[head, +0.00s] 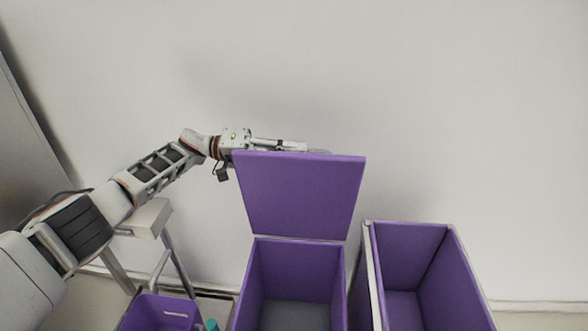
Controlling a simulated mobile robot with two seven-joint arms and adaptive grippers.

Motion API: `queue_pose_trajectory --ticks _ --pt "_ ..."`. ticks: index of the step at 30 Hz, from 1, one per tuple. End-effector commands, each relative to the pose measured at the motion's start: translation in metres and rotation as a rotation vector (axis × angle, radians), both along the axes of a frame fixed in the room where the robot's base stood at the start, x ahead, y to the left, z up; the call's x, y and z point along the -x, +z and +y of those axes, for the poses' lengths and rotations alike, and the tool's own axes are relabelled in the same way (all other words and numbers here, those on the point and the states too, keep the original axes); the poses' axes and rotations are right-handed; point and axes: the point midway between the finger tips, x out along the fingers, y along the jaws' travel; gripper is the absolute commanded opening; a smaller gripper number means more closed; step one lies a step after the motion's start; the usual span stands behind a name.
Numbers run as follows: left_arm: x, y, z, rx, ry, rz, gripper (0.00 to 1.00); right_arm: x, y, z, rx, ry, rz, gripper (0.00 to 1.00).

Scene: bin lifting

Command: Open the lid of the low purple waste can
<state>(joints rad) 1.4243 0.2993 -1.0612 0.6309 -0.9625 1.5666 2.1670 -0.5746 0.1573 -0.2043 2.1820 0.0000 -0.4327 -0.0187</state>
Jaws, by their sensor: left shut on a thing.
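The purple waste can (346,290) stands in the lower middle, with its open top showing an empty-looking inside. Its flat purple lid (301,195) stands upright at the can's back edge, wide open. My left gripper (305,148) is at the lid's top edge, partly hidden behind it. It is shut on the lid, though its fingertips are hard to see. My right gripper is not in view.
A second open purple bin (371,265) with a pale rim stands close on the right. A small purple bin (160,311) and a teal object (211,325) are at lower left, near a grey stool-like frame (150,217). A plain wall is behind.

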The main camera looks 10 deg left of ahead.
Motion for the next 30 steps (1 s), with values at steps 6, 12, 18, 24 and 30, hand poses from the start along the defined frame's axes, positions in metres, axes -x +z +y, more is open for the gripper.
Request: queue_pose_trajectory --ticks 6,12,18,24,30 --pt "-0.022 -0.008 0.000 0.000 0.002 0.075 0.00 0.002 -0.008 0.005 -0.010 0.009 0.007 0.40" --pt "-0.031 -0.005 0.000 -0.001 0.001 0.105 0.00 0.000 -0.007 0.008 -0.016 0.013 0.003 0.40" --pt "-0.034 -0.002 0.000 -0.004 0.001 0.113 0.00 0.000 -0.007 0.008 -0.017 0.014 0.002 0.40" --pt "-0.034 -0.001 0.000 -0.004 0.001 0.112 0.00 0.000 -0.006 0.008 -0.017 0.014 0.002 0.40" --pt "-0.034 -0.001 0.000 -0.003 0.001 0.112 0.32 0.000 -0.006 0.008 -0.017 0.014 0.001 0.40"
